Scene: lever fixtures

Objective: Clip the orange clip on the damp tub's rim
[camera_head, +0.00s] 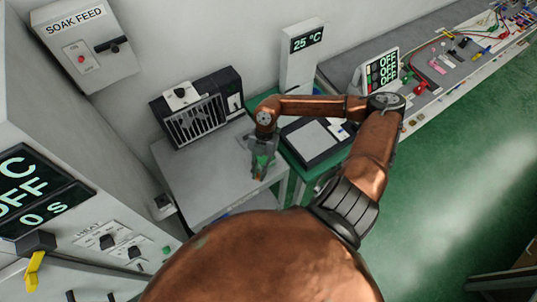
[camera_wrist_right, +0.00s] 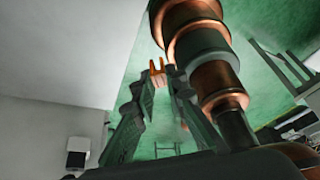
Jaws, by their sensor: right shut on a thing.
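My right gripper (camera_head: 262,163) reaches down over the front right edge of a grey-white table in the head view. It is shut on the small orange clip (camera_head: 258,177), which shows at its fingertips. In the right wrist view the clip (camera_wrist_right: 157,74) sits between the tips of the green-grey fingers, with its prongs pointing away from the gripper. No tub that I can make out as the damp tub shows in either view. My left gripper is not in view.
The grey-white table (camera_head: 190,178) carries a black grilled unit (camera_head: 200,118) at its back. A flat black-and-white device (camera_head: 315,140) stands on a green table to its right. A panel with a yellow handle (camera_head: 35,268) is at left. Green floor (camera_head: 460,190) lies open at right.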

